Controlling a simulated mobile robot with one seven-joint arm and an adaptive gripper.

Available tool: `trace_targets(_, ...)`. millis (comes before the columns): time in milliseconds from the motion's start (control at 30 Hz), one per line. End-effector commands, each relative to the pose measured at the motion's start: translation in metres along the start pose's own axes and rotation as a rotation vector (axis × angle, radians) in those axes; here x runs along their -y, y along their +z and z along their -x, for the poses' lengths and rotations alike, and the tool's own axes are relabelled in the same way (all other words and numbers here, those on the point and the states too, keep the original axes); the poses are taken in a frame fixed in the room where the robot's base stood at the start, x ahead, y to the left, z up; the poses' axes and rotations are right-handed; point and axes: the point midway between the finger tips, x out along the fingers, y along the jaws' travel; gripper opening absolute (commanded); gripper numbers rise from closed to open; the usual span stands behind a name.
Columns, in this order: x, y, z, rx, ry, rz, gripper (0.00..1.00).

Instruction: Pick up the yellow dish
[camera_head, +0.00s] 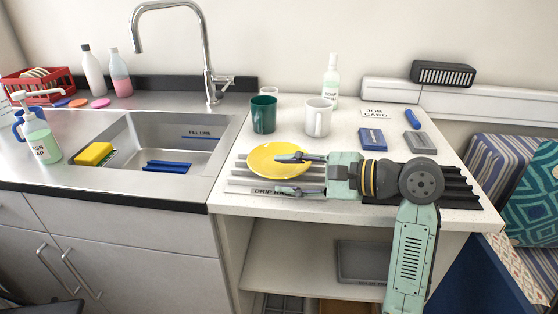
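The yellow dish (268,160) is a round, shallow plate. It lies on the grey ridged drip mat (250,187) on the white counter, right of the sink. My gripper (285,173) reaches in from the right, with its two fingers spread apart and pointing left. The far finger overlaps the right part of the dish in the picture. The near finger lies in front of the dish, over the drip mat. Nothing shows between the fingers except dish edge and mat. I cannot tell whether a finger touches the dish.
A green cup (263,115), a white mug (318,118) and a soap bottle (331,80) stand behind the dish. The sink (215,150) opens to the left, with a yellow sponge (93,153) inside.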

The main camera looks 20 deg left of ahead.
Motion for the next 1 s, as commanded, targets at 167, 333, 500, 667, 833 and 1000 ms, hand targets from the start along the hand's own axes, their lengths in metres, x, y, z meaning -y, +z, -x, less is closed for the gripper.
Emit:
trace_targets(167,-0.0002,-0.0001,-0.0012,0.000,-0.001,0.001,0.38)
trace_targets(333,-0.0002,-0.0001,-0.0011,0.000,0.000,0.001,0.30)
trace_targets(500,-0.0002,0.0000,-0.0010,0.000,0.000,0.001,0.19)
trace_targets(667,-0.0002,0.0000,-0.0009,0.000,0.000,0.001,0.08)
trace_targets(833,-0.0004,-0.0002,-0.0010,0.000,0.001,0.000,0.00)
trace_targets(1000,-0.0008,-0.0005,-0.0011,0.000,0.002,0.000,0.00)
